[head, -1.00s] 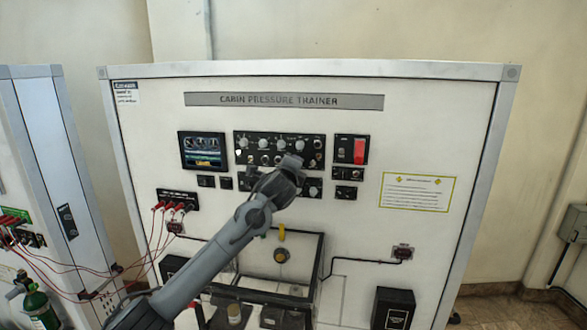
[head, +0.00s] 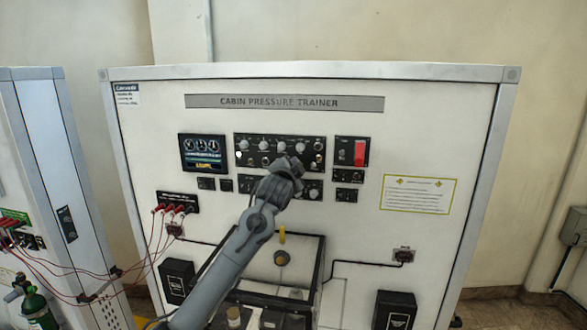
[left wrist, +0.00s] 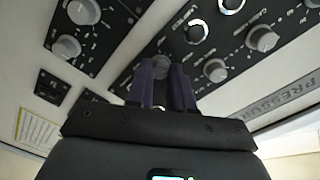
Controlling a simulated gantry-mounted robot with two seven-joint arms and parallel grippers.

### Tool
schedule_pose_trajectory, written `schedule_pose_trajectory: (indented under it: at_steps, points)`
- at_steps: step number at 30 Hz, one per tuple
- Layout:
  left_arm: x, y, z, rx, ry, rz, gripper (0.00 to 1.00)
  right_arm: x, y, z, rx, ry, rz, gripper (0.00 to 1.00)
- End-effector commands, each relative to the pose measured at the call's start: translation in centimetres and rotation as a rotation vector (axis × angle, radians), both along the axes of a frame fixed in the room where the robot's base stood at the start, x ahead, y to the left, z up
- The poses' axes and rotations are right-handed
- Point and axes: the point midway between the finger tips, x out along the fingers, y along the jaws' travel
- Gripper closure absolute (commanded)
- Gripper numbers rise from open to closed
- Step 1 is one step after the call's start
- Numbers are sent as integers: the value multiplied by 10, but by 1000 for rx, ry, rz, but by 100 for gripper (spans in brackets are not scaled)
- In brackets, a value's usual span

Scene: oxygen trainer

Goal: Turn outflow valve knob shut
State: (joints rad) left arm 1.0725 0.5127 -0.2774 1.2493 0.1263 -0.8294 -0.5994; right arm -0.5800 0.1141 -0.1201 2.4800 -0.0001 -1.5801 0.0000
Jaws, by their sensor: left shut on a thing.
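The black knob panel (head: 243,143) is on the upper middle of the white cabin pressure trainer, with rows of pale round knobs. My left gripper (head: 291,163) is at its lower right part and hides some knobs in the head view. In the left wrist view, the two dark fingers (left wrist: 166,85) are shut on a grey round knob (left wrist: 162,65), which is partly hidden between them. Labels are too small to read, so I cannot tell which knob is named outflow valve. My right gripper is not in view.
Other knobs, such as a white-ringed one (left wrist: 196,31) and a grey one (left wrist: 215,69), sit close to the fingers. A red switch cover (head: 359,152) is right of the panel. A display (head: 203,152) is on the left. An open-fronted box (head: 320,255) is below.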

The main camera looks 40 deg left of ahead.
Motion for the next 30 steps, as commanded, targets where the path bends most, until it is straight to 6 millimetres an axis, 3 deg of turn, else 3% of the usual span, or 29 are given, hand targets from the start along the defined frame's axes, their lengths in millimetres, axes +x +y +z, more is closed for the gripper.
schedule_pose_trajectory:
  at_steps: [30]
  points:
    - [1,-1,-2,-853,-415,-1,100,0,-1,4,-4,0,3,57]
